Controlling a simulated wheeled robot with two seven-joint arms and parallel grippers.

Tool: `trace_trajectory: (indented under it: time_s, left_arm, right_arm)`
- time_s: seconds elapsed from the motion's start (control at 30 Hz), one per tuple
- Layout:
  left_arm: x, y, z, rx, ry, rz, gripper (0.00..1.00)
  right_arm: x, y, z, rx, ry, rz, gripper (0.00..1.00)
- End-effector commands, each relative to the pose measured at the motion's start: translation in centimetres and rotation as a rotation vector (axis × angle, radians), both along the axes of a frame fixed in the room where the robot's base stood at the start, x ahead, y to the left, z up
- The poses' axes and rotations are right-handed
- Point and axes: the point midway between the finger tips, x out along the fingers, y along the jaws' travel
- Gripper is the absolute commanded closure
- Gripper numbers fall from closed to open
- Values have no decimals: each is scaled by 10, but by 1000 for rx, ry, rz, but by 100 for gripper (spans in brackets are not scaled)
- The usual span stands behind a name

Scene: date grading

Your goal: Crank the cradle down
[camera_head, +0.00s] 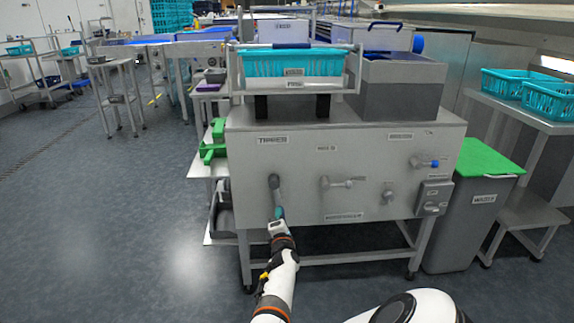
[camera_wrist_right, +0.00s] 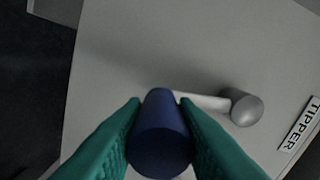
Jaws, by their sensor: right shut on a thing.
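The crank (camera_head: 275,188) is on the front of the grey tipper cabinet (camera_head: 310,185), below a label reading TIPPER. Its arm hangs down from the hub. My right gripper (camera_head: 279,214) reaches up from below and is at the crank's lower end. In the right wrist view, the teal fingers of my right gripper (camera_wrist_right: 160,108) are shut on the blue crank handle (camera_wrist_right: 160,140), one on each side. The grey hub (camera_wrist_right: 247,110) is to its right. The cradle (camera_head: 357,72) is on top of the cabinet and looks level, holding a teal crate (camera_head: 262,66). My left gripper is out of view.
A grey hopper (camera_head: 400,92) is beside the cradle. A grey bin with a green lid (camera_head: 486,160) stands right of the cabinet. A shelf with green items (camera_head: 212,150) is at its left. Other valves (camera_head: 340,182) are on the front panel. The floor at left is clear.

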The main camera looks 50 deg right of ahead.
Motion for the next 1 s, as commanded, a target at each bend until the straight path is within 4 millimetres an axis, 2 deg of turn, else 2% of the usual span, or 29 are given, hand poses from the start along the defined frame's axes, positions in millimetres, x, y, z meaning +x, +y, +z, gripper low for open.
trace_trajectory:
  time_s: [0.03,0.23,0.87,0.9,1.0]
  left_arm:
    - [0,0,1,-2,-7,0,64]
    - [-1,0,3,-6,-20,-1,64]
    - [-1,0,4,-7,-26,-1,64]
    - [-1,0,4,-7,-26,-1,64]
    - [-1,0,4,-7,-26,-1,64]
  right_arm:
    - [4,6,-5,26,-17,6,100]
    - [10,11,-5,78,-80,7,100]
    - [15,15,-4,104,-112,9,100]
    - [15,15,-4,103,-113,10,69]
    - [14,14,-3,103,-113,8,53]
